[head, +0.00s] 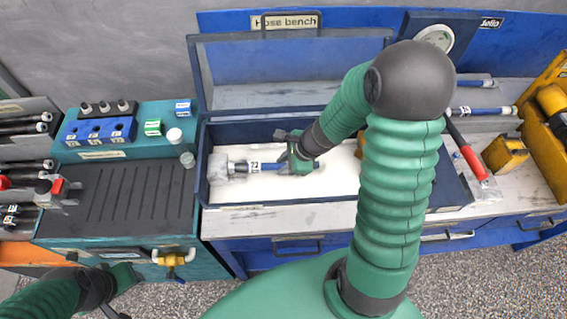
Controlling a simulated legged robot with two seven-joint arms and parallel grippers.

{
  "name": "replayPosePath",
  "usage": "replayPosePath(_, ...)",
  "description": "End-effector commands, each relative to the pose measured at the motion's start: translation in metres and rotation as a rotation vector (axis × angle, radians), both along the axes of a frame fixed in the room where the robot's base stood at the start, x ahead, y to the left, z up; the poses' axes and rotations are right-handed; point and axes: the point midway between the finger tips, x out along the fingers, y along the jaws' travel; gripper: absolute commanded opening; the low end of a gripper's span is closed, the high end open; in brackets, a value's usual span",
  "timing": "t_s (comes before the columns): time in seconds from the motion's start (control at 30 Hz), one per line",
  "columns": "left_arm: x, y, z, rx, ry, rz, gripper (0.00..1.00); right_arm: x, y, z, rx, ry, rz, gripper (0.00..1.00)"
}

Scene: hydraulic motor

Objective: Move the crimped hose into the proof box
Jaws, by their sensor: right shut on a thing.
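The crimped hose (268,167), blue with a white numbered tag and a metal end, lies level within the outline of the proof box. Its left end meets a grey block (218,168) inside the box; I cannot tell whether it is fitted in or just beside it. The proof box (205,184) is dark blue with a pale floor, and its framed lid (200,75) stands open at the back. My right gripper (294,166) is shut on the hose near its right part. My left gripper (133,275) is low at the left, away from the box; its fingers are unclear.
A teal stand with a ribbed black top (110,196) is left of the box, with blue blocks (98,131) behind. Other hoses (482,111) lie at the back right. A red-handled tool (474,164) and a yellow block (505,154) lie right of my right arm.

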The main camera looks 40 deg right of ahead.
Motion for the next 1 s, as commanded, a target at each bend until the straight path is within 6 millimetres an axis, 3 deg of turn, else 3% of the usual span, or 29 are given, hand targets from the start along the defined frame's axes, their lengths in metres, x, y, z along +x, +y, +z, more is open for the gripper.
replayPosePath(0.07,0.0,0.0,-0.003,0.0,0.0,0.0,0.36,0.0,0.0,-0.002,0.0,-0.001,0.0,0.0)
replayPosePath(0.1,0.0,0.0,-0.001,0.0,0.0,0.0,0.36,0.0,0.0,-0.001,0.0,-0.001,0.0,0.25)
replayPosePath(0.27,0.0,0.0,-0.001,0.0,0.0,0.0,0.36,0.0,0.0,-0.001,0.0,-0.001,0.0,0.46)
replayPosePath(0.5,0.0,0.0,-0.001,0.0,0.0,0.0,0.36,0.0,0.0,-0.001,0.0,0.001,0.0,0.46)
replayPosePath(0.63,0.0,0.0,0.007,0.0,0.0,0.0,0.36,-0.004,-0.003,0.012,-0.001,-0.002,0.0,0.46)
replayPosePath(1.0,0.0,0.0,0.053,0.0,0.0,0.0,0.36,-0.043,-0.024,0.106,-0.003,-0.004,-0.001,0.46)
